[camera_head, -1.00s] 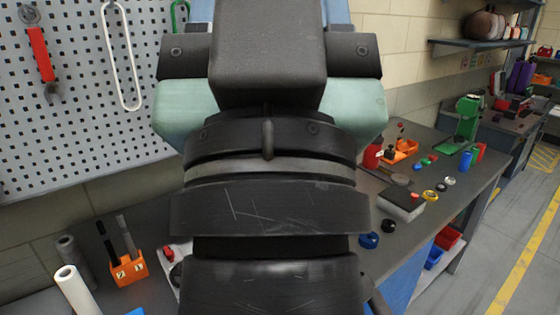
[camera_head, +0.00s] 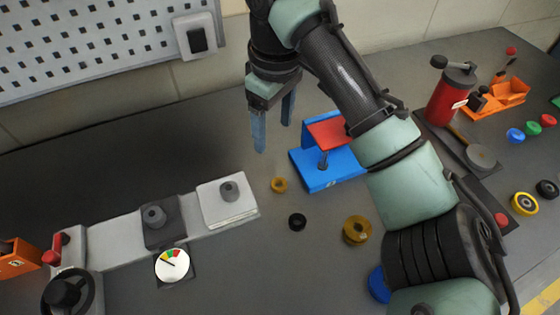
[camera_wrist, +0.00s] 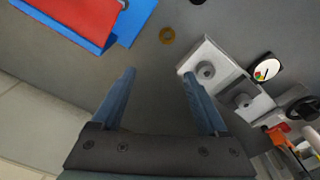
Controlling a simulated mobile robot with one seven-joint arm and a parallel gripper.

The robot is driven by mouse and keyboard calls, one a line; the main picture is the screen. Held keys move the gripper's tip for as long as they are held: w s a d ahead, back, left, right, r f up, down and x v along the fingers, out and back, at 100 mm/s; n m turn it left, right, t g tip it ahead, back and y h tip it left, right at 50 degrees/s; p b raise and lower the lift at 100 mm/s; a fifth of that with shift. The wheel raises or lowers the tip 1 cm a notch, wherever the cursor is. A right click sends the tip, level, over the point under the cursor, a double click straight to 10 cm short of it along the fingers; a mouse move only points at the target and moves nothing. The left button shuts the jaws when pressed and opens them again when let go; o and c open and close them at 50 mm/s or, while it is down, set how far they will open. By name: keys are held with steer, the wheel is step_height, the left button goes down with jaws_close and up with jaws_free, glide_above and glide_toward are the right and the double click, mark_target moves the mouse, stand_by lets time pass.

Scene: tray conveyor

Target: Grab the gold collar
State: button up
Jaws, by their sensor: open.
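A small gold collar (camera_head: 279,185) lies on the dark grey bench between the blue-and-red fixture and the grey gauge block. My gripper (camera_head: 272,138) points down above the bench, behind the small collar in the head view. Its two blue fingers are apart with nothing between them, also in the wrist view (camera_wrist: 158,73).
A blue fixture (camera_head: 322,180) with a red plate stands just right of my gripper. A black ring (camera_head: 297,221) lies near the small collar. A grey block (camera_head: 228,200) and dial gauge (camera_head: 172,264) stand at left. A red canister (camera_head: 452,95) stands at right.

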step_height(320, 180, down, 2)
steer(key=s+d+g, duration=0.1)
steer(key=d, duration=0.1)
steer(key=b, duration=0.2)
glide_above(279, 178)
steer(key=s, duration=0.1)
steer(key=f, duration=0.5)
steer(key=shift+d+f, duration=0.3)
steer(key=shift+d, duration=0.05)
steer(key=shift+s+a+f, duration=0.1)
steer(key=shift+a+f, duration=0.1)
steer(key=shift+f, duration=1.3)
steer(key=shift+s+a+f, duration=0.1)
steer(key=shift+a+f, duration=0.05)
steer(key=shift+f, duration=1.35)
steer(key=shift+c, duration=0.4)
steer(key=shift+w, duration=0.1)
jaws_close()
